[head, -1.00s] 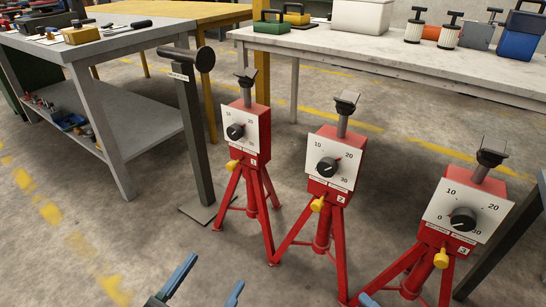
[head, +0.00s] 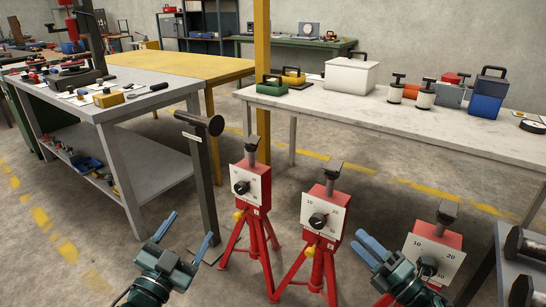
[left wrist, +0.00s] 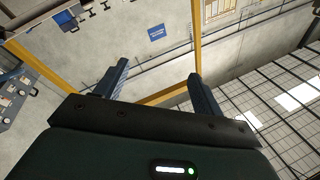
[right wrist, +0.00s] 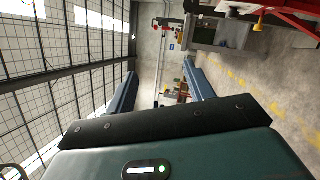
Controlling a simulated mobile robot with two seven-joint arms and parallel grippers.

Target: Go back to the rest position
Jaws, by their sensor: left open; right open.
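My left gripper (head: 190,236) shows at the bottom left of the head view, with its blue fingers spread and nothing between them. My right gripper (head: 365,244) shows at the bottom right of the head view, in front of the third red stand, with its fingers apart and empty. In the left wrist view the open fingers (left wrist: 158,70) point toward the wall and a yellow frame. In the right wrist view the open fingers (right wrist: 160,70) have only distant room between them. Neither gripper visibly touches anything.
Three red tripod stands with dials, the left (head: 250,188), middle (head: 325,212) and right (head: 433,255), stand ahead. A dark post (head: 200,170) with a round head is left of them. A grey workbench (head: 150,95) is left; a pale table (head: 400,115) is behind.

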